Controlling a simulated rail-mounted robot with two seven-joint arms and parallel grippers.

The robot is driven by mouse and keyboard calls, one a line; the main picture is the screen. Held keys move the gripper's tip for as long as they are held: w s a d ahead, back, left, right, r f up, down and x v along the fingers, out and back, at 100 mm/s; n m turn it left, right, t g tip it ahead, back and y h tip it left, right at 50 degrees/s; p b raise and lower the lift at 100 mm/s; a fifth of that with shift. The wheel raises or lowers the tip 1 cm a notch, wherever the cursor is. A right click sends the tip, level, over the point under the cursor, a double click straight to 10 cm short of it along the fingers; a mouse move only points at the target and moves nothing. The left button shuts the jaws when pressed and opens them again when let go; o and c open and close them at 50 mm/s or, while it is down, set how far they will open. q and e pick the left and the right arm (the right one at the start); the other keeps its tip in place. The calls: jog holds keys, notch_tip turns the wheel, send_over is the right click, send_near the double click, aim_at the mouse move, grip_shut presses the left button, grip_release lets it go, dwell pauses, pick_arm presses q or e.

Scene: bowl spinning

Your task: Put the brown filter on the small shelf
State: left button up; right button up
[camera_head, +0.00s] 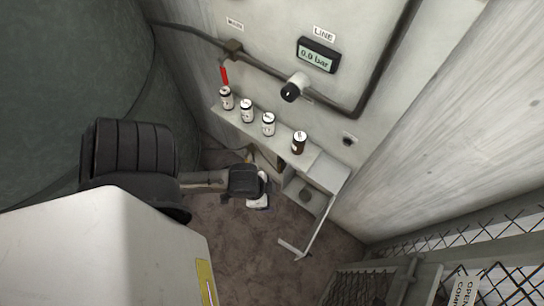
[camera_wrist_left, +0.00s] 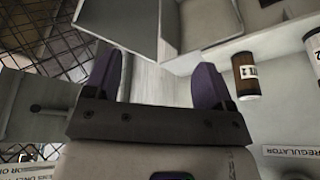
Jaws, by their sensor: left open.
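The brown filter (camera_head: 299,142), a small dark brown cylinder with a white label and pale top, stands at the right end of a long pale ledge (camera_head: 232,118) on the wall. It also shows in the left wrist view (camera_wrist_left: 246,75), right of my fingers. My left gripper (camera_head: 262,190) is below the ledge, apart from the filter. In the left wrist view its two purple fingers (camera_wrist_left: 155,82) are spread with nothing between them. I cannot tell for sure which surface is the small shelf. My right gripper is not in view.
White canisters (camera_head: 247,110) stand left of the brown filter. A grey box with an open door (camera_head: 322,172) is below the ledge's right end. A gauge (camera_head: 318,55) reading 0.0 bar, a knob (camera_head: 294,88) and pipes are on the wall above. Wire mesh (camera_head: 490,240) is at lower right.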

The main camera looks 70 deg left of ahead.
pick_arm(q)
jog(key=d+r+n, duration=0.1)
jog(key=d+r, duration=0.2)
jog(key=d, duration=0.2)
jog(key=shift+d, duration=0.3)
jog(key=shift+w, duration=0.1)
dwell(0.9)
